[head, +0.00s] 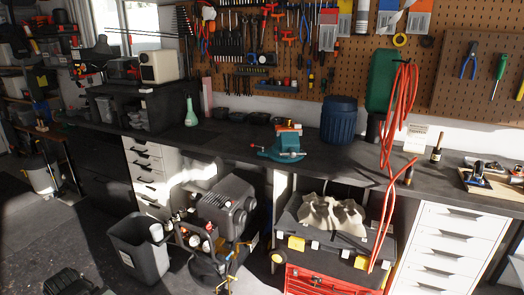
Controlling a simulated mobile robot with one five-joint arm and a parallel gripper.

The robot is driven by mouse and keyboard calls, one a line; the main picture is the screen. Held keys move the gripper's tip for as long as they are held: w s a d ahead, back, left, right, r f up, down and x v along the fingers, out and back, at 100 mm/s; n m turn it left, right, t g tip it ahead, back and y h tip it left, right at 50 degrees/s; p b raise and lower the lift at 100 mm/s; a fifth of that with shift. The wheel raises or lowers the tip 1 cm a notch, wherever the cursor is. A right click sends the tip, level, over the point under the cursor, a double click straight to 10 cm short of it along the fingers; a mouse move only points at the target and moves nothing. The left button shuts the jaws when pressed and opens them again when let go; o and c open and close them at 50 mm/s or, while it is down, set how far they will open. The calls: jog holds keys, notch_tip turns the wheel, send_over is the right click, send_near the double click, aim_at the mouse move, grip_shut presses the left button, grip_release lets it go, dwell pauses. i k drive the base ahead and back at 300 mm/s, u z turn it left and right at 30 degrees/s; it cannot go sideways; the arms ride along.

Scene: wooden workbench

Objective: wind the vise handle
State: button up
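The teal vise (285,146) stands near the front edge of the dark workbench top, around the middle of the view. Something orange and light-coloured shows at its top. Its lower part reaches left toward the bench edge. My gripper is not in view.
The bench top (225,140) is mostly clear left of the vise. A blue barrel (339,120) stands right of it, near a hanging red hose (388,135). Below are a compressor (226,205), a black bin (138,255) and a red toolbox (322,284). Open floor lies front left.

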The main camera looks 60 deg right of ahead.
aim_at(291, 153)
jog(key=z, duration=0.2)
jog(key=i, duration=1.05)
jog(key=z, duration=0.8)
jog(key=k, duration=0.85)
jog(key=z, duration=0.1)
jog(key=i, duration=0.9)
jog(key=u, duration=0.05)
